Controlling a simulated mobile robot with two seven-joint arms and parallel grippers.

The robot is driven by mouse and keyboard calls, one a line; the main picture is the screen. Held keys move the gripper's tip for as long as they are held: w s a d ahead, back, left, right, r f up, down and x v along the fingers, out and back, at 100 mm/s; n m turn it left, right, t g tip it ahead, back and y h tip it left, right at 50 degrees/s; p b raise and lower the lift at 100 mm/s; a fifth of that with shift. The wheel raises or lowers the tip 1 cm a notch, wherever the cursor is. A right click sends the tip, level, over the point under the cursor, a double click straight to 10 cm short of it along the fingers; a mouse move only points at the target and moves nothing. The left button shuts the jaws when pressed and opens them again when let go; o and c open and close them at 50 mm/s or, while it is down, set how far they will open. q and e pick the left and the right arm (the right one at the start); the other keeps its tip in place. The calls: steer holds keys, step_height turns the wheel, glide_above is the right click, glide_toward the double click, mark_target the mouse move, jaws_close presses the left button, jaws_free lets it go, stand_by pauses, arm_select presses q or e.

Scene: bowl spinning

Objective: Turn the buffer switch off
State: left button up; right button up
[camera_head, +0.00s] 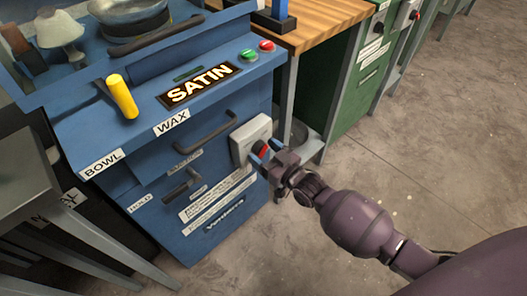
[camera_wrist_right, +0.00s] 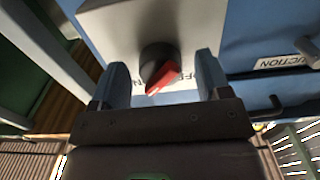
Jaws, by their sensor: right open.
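The buffer switch is a pale box (camera_head: 247,138) on the side of the blue machine. Its black knob (camera_wrist_right: 158,60) with a red pointer (camera_wrist_right: 163,79) shows in the right wrist view. Partly covered lettering is beside the knob, with FF to its right and N to its left; the red pointer's tip lies between them, toward the bottom of that view. My right gripper (camera_head: 267,153) is at the switch, open, with one finger on each side of the knob (camera_wrist_right: 161,75). I cannot tell whether the fingers touch it. My left gripper is not in view.
The blue machine (camera_head: 120,160) carries a lit SATIN sign, green and red buttons (camera_head: 267,46), a yellow lever (camera_head: 122,96) and drawer handles (camera_head: 204,131). A grey table (camera_head: 25,170) stands at left, a wood-topped bench (camera_head: 318,22) behind. The floor at right is clear.

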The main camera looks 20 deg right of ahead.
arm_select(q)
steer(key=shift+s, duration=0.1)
arm_select(e)
steer(key=shift+c, duration=0.7)
steer(key=c, duration=0.8)
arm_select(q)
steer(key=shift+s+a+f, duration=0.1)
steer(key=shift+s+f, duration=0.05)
arm_select(e)
steer(key=shift+o, duration=0.2)
